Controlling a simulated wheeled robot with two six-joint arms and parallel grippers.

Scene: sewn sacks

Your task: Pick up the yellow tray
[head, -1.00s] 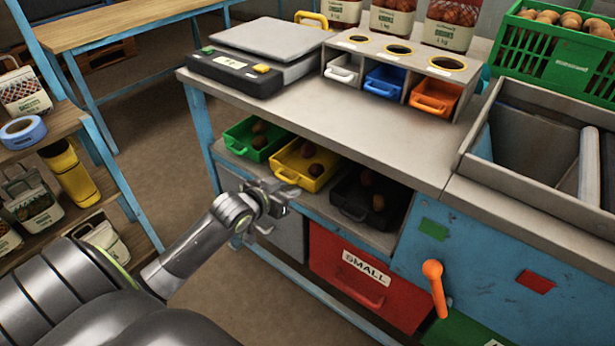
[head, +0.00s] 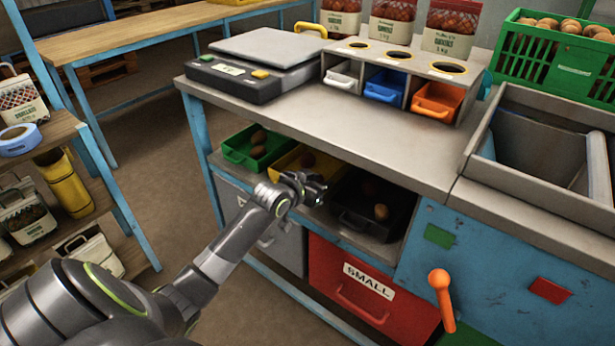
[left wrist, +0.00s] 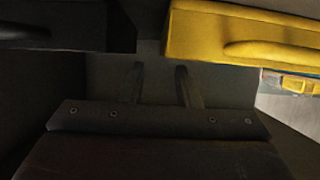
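The yellow tray (head: 285,168) sits on the shelf under the bench top, between a green tray and a black tray, with a round brown item in it. My left gripper (head: 316,190) is in front of the shelf, at the yellow tray's front right side, and hides part of it. In the left wrist view the yellow tray (left wrist: 240,35) fills the upper right. My two fingers (left wrist: 162,85) stand apart with nothing between them, near the gap between the yellow and black trays. My right gripper is not in view.
The green tray (head: 258,146) and the black tray (head: 365,215) flank the yellow one. The bench top (head: 330,125) overhangs the shelf. A red SMALL bin (head: 350,290) is below. An orange handle (head: 441,298) sticks out at the right.

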